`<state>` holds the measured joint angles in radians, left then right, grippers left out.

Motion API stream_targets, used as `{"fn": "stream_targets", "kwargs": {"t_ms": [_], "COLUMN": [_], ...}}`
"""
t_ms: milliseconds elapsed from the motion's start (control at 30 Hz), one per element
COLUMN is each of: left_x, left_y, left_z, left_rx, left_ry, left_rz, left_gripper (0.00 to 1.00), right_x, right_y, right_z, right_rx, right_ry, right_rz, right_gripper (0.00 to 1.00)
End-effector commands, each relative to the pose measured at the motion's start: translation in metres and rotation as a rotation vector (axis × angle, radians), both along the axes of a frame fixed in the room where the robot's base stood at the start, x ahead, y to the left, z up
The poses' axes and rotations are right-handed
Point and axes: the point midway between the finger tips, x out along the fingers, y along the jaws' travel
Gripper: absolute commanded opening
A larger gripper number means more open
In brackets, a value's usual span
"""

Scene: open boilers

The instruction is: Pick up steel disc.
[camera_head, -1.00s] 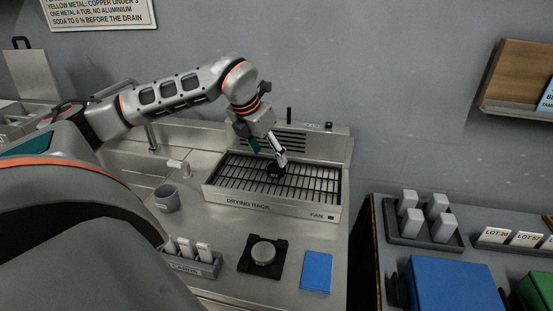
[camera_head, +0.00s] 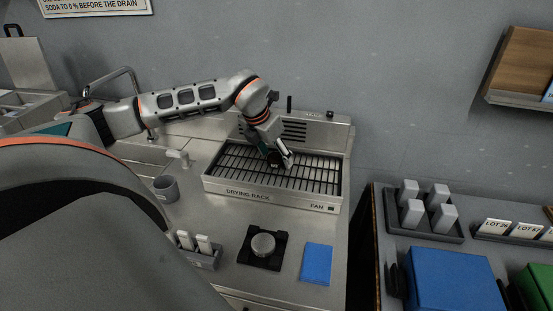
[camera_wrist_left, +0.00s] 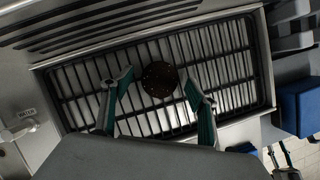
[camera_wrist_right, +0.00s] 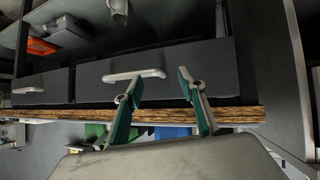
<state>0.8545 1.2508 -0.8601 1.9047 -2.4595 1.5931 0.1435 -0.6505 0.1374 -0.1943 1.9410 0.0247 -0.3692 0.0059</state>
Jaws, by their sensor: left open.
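A dark brown, speckled round disc (camera_wrist_left: 159,79) lies on the wire grid of the drying rack (camera_head: 249,195). I cannot tell from its colour whether it is steel. My left gripper (camera_head: 278,158) is open over the rack, its two fingers on either side of the disc in the left wrist view, with nothing held. Whether the fingertips are at disc height is unclear. A grey round piece (camera_head: 263,244) sits on a black square stand in front of the rack. My right gripper (camera_wrist_right: 161,80) is open and empty, facing drawer fronts in the right wrist view.
A grey cup (camera_head: 166,188) and a card holder (camera_head: 205,257) stand left on the steel counter. A blue pad (camera_head: 317,264) lies at right. The rack's raised back housing (camera_head: 325,130) stands behind the grid. A drawer handle (camera_wrist_right: 134,76) is near my right gripper.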

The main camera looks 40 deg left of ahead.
Motion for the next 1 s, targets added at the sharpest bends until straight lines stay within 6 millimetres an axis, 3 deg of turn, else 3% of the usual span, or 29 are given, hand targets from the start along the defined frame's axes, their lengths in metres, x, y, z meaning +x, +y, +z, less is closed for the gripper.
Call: {"fn": "stream_targets", "kwargs": {"t_ms": [233,400,767,1000], "left_x": [0.001,0.001,0.001,0.002], "left_y": [0.0,0.0,0.0,0.001], "left_z": [-0.002,-0.002,0.0,0.02], "left_rx": [0.0,0.001,0.001,0.001], "left_ry": [0.0,0.0,-0.002,-0.006], "left_rz": [0.0,0.0,0.0,0.0], "left_gripper": [0.59,0.15,0.15,0.15], "right_x": [0.0,0.0,0.0,0.0], "right_y": [0.001,0.003,0.005,0.005], "right_z": [0.0,0.001,0.002,0.002], "right_rx": [0.003,0.006,0.009,0.009], "right_ry": [-0.001,-0.001,-0.002,-0.003], "right_rz": [-0.003,-0.001,0.003,0.003], "right_gripper": [0.4,0.4,0.4,0.4]}}
